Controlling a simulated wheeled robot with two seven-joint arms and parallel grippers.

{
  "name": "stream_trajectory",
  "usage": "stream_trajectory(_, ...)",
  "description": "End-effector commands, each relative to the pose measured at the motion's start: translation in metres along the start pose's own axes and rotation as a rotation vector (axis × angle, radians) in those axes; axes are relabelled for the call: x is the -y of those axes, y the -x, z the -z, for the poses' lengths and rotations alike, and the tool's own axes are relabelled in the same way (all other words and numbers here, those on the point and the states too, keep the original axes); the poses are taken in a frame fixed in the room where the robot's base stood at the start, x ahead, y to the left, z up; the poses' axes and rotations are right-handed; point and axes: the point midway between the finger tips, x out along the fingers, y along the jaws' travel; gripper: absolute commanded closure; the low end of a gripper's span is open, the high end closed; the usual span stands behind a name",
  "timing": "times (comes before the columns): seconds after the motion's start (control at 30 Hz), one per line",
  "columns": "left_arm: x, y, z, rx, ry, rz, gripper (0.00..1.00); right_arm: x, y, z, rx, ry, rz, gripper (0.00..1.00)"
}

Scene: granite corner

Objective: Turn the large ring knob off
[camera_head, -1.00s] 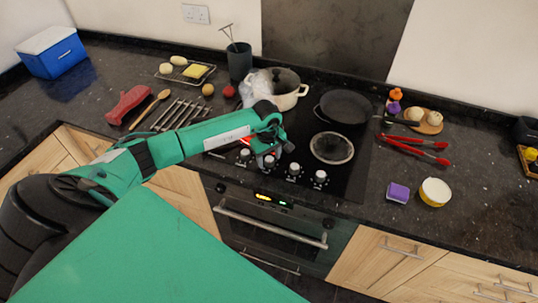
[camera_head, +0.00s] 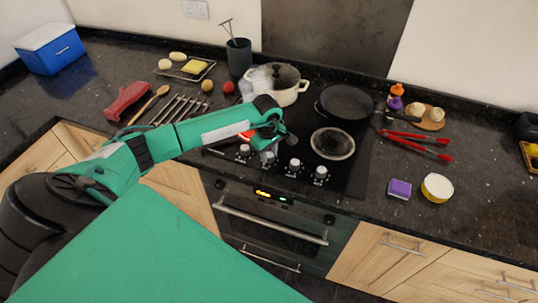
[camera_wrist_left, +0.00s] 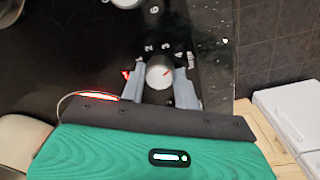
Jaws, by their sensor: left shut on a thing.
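The hob's control knobs stand in a row along its front edge. My left gripper (camera_head: 268,152) reaches down over the second knob from the left. In the left wrist view, this silver round knob (camera_wrist_left: 159,73) sits between the two grey fingers, which are shut on it. Other knobs (camera_head: 293,167) stand to the right in the head view. I cannot read from the frames which ring the held knob serves. My right gripper is not in view.
A cream pot (camera_head: 291,95) and a black pan (camera_head: 346,103) stand at the back of the hob. A pale round ring (camera_head: 332,144) lies front right. Red tongs (camera_head: 418,142) lie to the right.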

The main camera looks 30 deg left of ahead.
Motion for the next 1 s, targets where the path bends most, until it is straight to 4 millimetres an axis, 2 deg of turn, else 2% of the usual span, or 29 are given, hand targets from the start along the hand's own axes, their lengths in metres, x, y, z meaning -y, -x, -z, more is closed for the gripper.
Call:
stream_trajectory(0.03,0.0,-0.004,0.0,-0.004,0.033,-0.002,0.91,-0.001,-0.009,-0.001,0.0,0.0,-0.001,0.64)
stream_trajectory(0.3,-0.001,-0.004,0.0,-0.015,0.279,-0.003,0.91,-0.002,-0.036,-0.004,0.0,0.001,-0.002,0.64)
stream_trajectory(1.0,-0.001,-0.003,-0.001,-0.046,0.944,-0.003,0.91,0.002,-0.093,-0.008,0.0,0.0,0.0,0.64)
